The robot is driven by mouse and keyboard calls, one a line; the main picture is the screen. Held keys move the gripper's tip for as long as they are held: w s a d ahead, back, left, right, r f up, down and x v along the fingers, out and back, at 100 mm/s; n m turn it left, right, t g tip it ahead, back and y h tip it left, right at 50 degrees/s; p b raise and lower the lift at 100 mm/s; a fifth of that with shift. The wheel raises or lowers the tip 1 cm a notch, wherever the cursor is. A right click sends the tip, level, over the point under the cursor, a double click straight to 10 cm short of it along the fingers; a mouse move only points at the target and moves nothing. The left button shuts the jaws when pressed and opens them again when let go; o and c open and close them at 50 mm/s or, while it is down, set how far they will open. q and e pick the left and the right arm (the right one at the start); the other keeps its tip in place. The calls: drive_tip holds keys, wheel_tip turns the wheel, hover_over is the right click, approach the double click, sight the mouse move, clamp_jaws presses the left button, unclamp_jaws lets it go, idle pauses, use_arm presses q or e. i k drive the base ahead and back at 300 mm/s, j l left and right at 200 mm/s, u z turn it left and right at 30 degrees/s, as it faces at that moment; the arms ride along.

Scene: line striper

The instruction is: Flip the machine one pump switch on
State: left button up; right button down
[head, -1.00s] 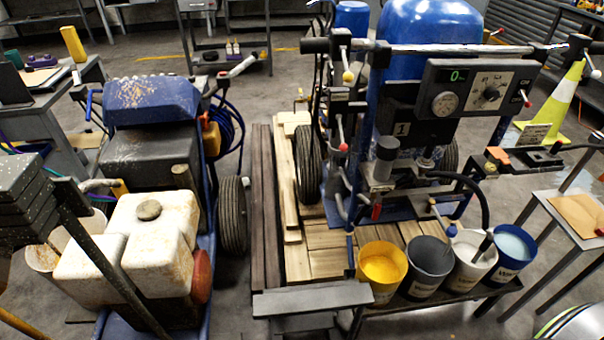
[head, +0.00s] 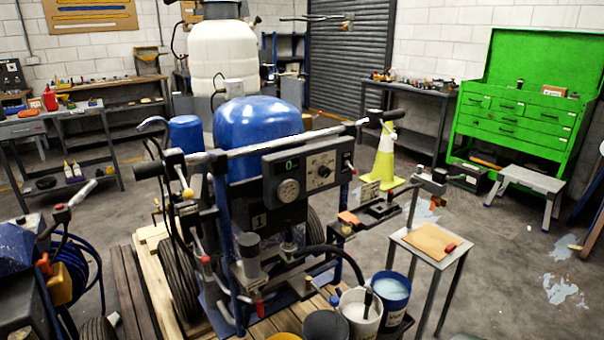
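Machine one, a line striper with a blue tank (head: 252,125), stands on wooden boards left of the middle in the head view. A plate with the number 1 (head: 258,221) is on its front. Its dark control panel (head: 310,175) carries a green-lit display (head: 292,164), a round gauge (head: 288,191) and a dial with a black knob (head: 323,171). A small red-tipped lever (head: 351,168) sticks out at the panel's right side. I cannot tell which control is the pump switch or how it is set. Neither of my grippers shows.
Paint buckets, one with blue paint (head: 391,290), stand before the machine. A small table (head: 437,262) and a yellow-and-white cone (head: 385,160) are to its right. Another machine (head: 28,290) is cut off at left. Open floor lies toward the green tool chest (head: 520,110).

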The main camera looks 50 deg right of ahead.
sight(354, 171)
drive_tip(key=l+z, duration=0.1)
drive_tip(key=z, duration=1.5)
